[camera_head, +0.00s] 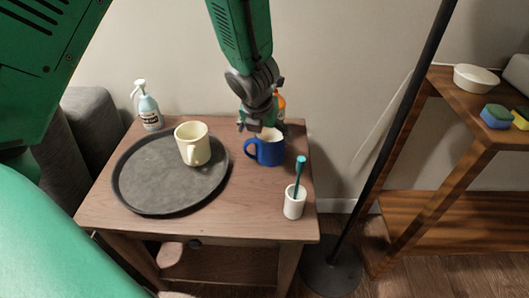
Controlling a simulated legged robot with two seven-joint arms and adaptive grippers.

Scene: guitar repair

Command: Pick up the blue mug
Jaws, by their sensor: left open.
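The blue mug (268,152) stands upright on the small wooden table, right of the round tray. Its handle points left and its inside looks pale. My left gripper (260,127) comes down from above and is open at the mug's far rim. Its fingertips overlap the rim in the picture; I cannot tell whether they touch it. My right gripper is not in view.
A dark round tray (145,191) holds a cream mug (192,144). A spray bottle (147,106) stands behind it. An orange bottle (280,104) is partly hidden behind my gripper. A white cup (294,203) with a teal toothbrush stands front right. A black pole (395,120) rises beyond the table (235,212).

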